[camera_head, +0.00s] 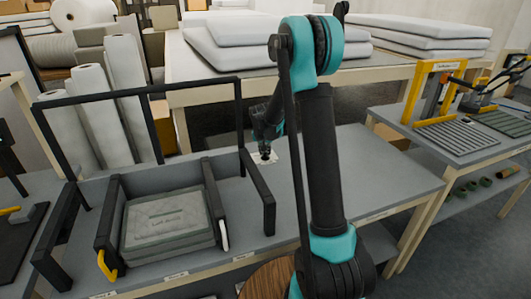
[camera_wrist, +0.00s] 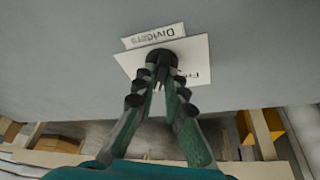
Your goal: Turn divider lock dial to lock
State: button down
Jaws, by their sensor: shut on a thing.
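The divider lock dial (camera_wrist: 161,54) is a small round black knob on a white plate (camera_wrist: 193,58) set on the grey tabletop. A label reading "Dividers" (camera_wrist: 152,36) lies beside it, upside down in the wrist view. A second word beginning "Fr" shows on the plate; the fingers hide the rest. My gripper (camera_wrist: 162,78) is shut on the dial, one fingertip on each side. In the head view my gripper (camera_head: 265,155) points down at the white plate (camera_head: 271,160), and the dial itself is mostly hidden. The dial's pointer direction cannot be made out.
Left of my gripper stands a black frame with divider panels (camera_head: 215,200) around a stack of grey wrapped pads (camera_head: 166,225). A yellow handle (camera_head: 107,266) is at its front. White rolls (camera_head: 126,95) stand behind. The tabletop right of the dial (camera_head: 375,170) is clear.

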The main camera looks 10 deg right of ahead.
aim_at(265, 153)
jog(key=shift+m+h, duration=0.4)
jog(key=shift+m, duration=0.6)
jog(key=shift+g, duration=0.3)
jog(key=c, duration=1.6)
grip_release()
notch_tip(265, 153, up, 10)
